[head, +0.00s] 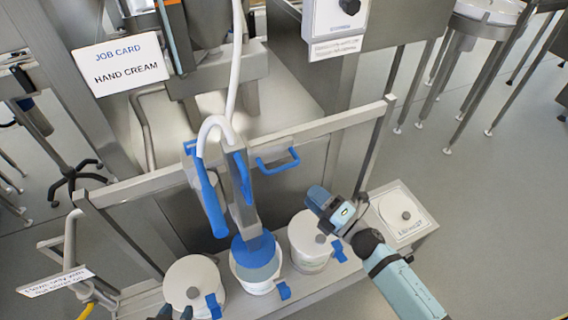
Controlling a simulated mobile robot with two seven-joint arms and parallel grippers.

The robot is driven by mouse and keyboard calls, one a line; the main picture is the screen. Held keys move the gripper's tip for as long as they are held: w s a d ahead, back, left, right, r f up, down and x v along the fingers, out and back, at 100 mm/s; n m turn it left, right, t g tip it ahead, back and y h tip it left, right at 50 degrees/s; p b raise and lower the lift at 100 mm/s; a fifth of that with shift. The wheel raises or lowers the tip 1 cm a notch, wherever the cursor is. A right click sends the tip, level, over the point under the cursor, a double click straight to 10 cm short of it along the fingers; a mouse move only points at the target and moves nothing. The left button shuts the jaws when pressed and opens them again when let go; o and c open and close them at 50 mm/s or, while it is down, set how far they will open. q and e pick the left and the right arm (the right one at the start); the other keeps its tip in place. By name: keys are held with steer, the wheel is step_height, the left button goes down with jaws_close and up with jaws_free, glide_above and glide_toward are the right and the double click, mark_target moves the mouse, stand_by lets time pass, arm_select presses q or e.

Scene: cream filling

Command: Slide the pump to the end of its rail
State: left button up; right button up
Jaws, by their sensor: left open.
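The pump (242,212) is a grey upright body with blue levers, and it hangs at the rail (330,128). A white hose curves down to it from above. Its blue lower end (255,252) is over the middle white tub (258,285); whether it touches the tub is unclear. A blue handle (280,163) sticks out just right of the pump. My left gripper (174,314) shows only as dark fingertips at the bottom edge, open, below the left tub.
Lidded white tubs stand left (190,280) and right (308,240) of the middle one on a grey bench. A job card (120,64) reads "HAND CREAM".

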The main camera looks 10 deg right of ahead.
mark_target(282, 167)
steer(key=p+x, duration=0.1)
steer(key=x, duration=1)
steer(key=shift+w+a+p, duration=0.1)
steer(key=shift+w+p, duration=0.2)
steer(key=shift+p, duration=0.05)
steer(key=shift+c, duration=0.5)
steer(key=shift+f, duration=0.1)
jaws_close()
